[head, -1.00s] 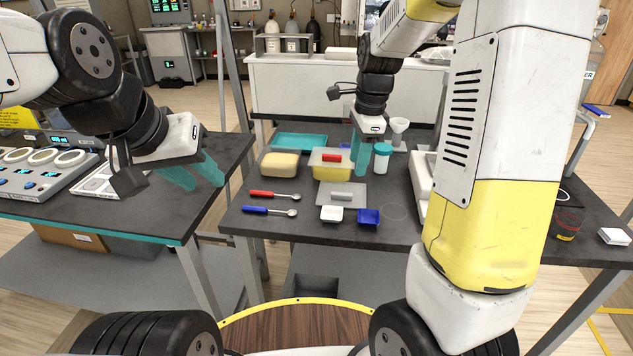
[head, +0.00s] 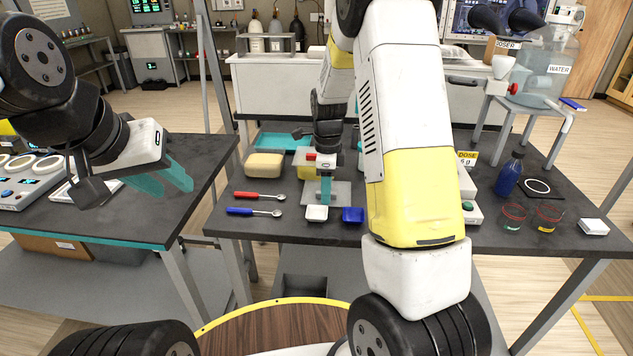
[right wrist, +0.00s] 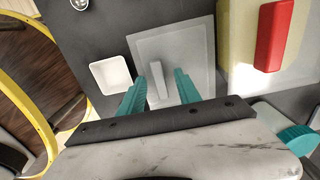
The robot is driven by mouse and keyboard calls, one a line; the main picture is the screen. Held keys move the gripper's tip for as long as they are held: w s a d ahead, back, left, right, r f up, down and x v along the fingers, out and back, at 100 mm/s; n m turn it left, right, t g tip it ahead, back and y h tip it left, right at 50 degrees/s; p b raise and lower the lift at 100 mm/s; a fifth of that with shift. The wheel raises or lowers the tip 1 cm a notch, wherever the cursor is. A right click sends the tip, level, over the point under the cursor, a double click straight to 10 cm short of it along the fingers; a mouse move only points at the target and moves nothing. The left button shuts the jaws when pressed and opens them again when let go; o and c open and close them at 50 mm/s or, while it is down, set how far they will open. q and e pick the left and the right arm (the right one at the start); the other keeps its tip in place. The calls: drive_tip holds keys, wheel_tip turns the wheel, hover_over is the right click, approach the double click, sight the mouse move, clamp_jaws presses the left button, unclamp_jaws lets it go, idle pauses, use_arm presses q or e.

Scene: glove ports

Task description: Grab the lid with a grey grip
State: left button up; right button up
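The lid with a grey grip is a translucent grey square (right wrist: 200,50) lying flat on the dark table; it also shows in the head view (head: 341,194). Its grey grip (right wrist: 158,80) stands up at the middle. My right gripper (right wrist: 160,88) is open, pointing down over the lid, with one teal finger on each side of the grip in the right wrist view. Any contact cannot be told. In the head view this gripper (head: 325,190) hides most of the grip. My left gripper (head: 168,182) is open and empty over the left table.
A yellow container with a red-gripped lid (right wrist: 273,35) stands beside the grey-gripped lid. A white dish (right wrist: 110,75), a blue dish (head: 353,215), a red spoon (head: 258,195) and a blue spoon (head: 254,211) lie close by. A white-and-teal jar (right wrist: 285,125) is near the gripper.

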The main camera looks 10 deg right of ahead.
clamp_jaws()
drive_tip(key=shift+r, duration=0.1)
idle(0.3)
